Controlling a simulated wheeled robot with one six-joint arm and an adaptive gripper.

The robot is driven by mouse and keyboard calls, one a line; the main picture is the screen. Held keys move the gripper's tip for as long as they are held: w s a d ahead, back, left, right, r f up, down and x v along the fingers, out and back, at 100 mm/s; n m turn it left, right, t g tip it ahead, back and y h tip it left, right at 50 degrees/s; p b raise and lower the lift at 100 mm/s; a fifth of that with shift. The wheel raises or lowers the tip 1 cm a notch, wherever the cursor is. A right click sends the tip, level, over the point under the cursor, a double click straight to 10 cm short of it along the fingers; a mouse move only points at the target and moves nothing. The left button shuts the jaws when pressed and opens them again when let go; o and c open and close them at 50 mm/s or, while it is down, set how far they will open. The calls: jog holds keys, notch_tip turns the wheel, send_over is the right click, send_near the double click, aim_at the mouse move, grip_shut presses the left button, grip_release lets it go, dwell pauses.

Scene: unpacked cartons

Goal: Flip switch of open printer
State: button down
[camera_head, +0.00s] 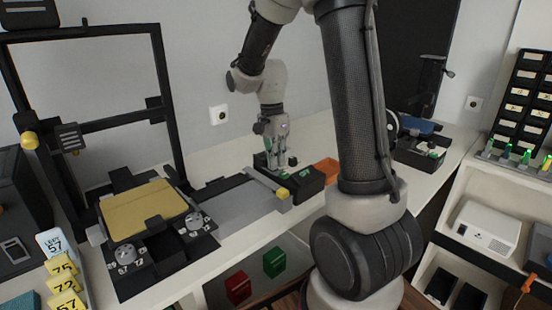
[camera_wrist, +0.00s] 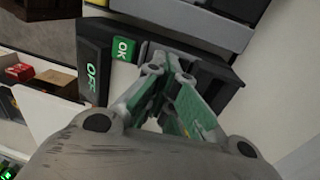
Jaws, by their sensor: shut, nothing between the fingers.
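The open printer (camera_head: 140,208) stands at the left in the head view, with a black upright frame and a yellow bed. A black control box (camera_head: 308,181) sits on the counter to its right, beyond a grey slab. In the wrist view the box (camera_wrist: 98,40) shows a green lit label reading "OFF" (camera_wrist: 92,77) and a green "OK" block (camera_wrist: 124,47). My gripper (camera_head: 281,164) points down at this box. In the wrist view its fingertips (camera_wrist: 172,60) are shut, empty, at a grey part beside the "OK" block. The fingers hide most of that part; contact cannot be told.
Two round dials (camera_head: 188,223) sit at the printer's front. Yellow number tags (camera_head: 63,283) stand at the lower left. An orange block (camera_head: 327,168) lies close to the right of the box. A white projector-like device (camera_head: 487,228) is on the right shelf.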

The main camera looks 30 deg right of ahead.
jog(key=shift+f, duration=0.15)
jog(key=shift+w+a, duration=0.15)
jog(key=shift+w, duration=0.55)
jog(key=shift+r, duration=0.2)
jog(key=shift+w+r, duration=0.15)
jog(key=shift+r, duration=0.15)
notch_tip(320, 180, up, 13)
jog(key=w, duration=0.1)
jog(key=shift+w+a, duration=0.15)
